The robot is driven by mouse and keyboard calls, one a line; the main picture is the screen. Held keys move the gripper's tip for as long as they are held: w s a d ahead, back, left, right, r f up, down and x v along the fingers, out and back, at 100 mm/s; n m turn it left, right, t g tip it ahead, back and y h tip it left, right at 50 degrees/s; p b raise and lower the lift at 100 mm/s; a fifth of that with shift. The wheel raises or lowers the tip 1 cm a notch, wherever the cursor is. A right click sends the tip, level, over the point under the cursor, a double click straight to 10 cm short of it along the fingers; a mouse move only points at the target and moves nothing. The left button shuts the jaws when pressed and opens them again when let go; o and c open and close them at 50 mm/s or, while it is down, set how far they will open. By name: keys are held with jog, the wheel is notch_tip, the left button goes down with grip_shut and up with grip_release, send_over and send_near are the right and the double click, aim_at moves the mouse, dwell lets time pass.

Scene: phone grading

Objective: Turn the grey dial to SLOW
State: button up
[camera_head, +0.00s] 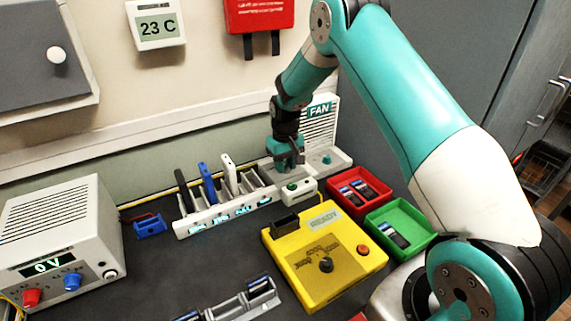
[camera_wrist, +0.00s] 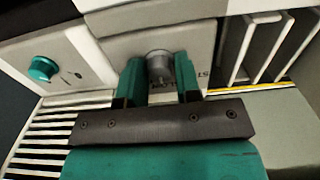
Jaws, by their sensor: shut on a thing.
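The grey dial (camera_wrist: 158,62) sits on a pale panel in the wrist view, between the two teal fingers of my gripper (camera_wrist: 160,78). My gripper is shut on the dial. Lettering beside and below the dial is partly covered by the fingers, and I cannot read the dial's setting for certain. In the head view my gripper (camera_head: 287,163) points down at the base of the white fan unit (camera_head: 321,123), and it hides the dial there.
A teal knob (camera_wrist: 42,68) is beside the dial on the same unit; it also shows in the head view (camera_head: 327,158). A rack (camera_head: 228,213) holding phones stands left of my gripper. A red bin (camera_head: 338,197), green bin (camera_head: 425,230) and yellow tester (camera_head: 300,285) lie nearer.

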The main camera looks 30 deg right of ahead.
aim_at(286, 165)
dwell(0.3)
jog(key=o, duration=0.9)
notch_tip(286, 165, up, 18)
jog(key=shift+f+b, duration=0.2)
jog(key=shift+b, duration=0.6)
jog(key=s+a+r+n+y, duration=0.1)
jog(key=s+a+r+n, duration=0.15)
jog(key=s+a, duration=0.55)
jog(key=s+a+r+n+y, duration=0.1)
jog(key=s+a+r+n, duration=0.1)
jog(key=s+a+r, duration=0.5)
jog(key=s+a+f, duration=0.1)
jog(key=s, duration=0.5)
jog(key=s+a+f+n+y, duration=0.1)
jog(key=s+a+f, duration=0.1)
jog(key=s, duration=0.5)
jog(key=s+a+f+n+y, duration=0.1)
jog(key=s, duration=0.5)
jog(key=shift+s+a+f+n, duration=0.2)
jog(key=shift+s+a+n, duration=0.05)
jog(key=shift+s+a, duration=0.1)
